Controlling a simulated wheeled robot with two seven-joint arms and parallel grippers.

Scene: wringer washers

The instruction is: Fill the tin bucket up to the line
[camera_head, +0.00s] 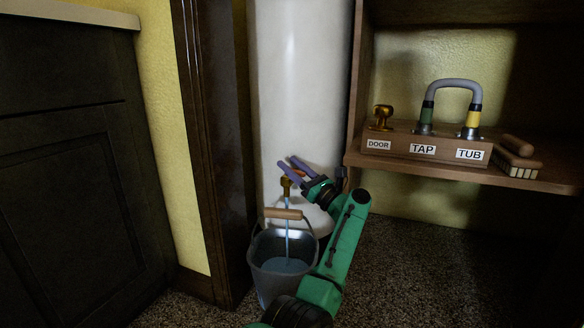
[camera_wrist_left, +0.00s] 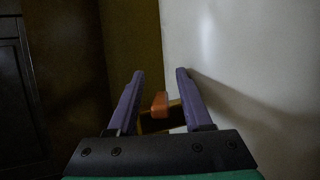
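The tin bucket (camera_head: 270,283) stands on the floor below a small brass tap (camera_head: 286,186) on a white cylinder. A thin stream of water (camera_head: 287,215) runs from the tap into the bucket, past its wooden grip. Bluish water (camera_head: 286,265) shows inside, below the rim; I cannot make out a fill line. My left gripper (camera_head: 288,166) is at the tap, its purple fingers apart. In the left wrist view, the left gripper (camera_wrist_left: 158,88) is open with an orange tap handle (camera_wrist_left: 160,104) between its fingers, gaps on both sides. My right gripper is out of view.
The white cylinder (camera_head: 300,90) stands between a dark wooden post (camera_head: 215,150) and a wooden shelf (camera_head: 450,177). The shelf holds a panel labelled DOOR, TAP and TUB (camera_head: 400,155), a grey hose (camera_head: 453,84) and a brush (camera_head: 516,160). Speckled floor at right is clear.

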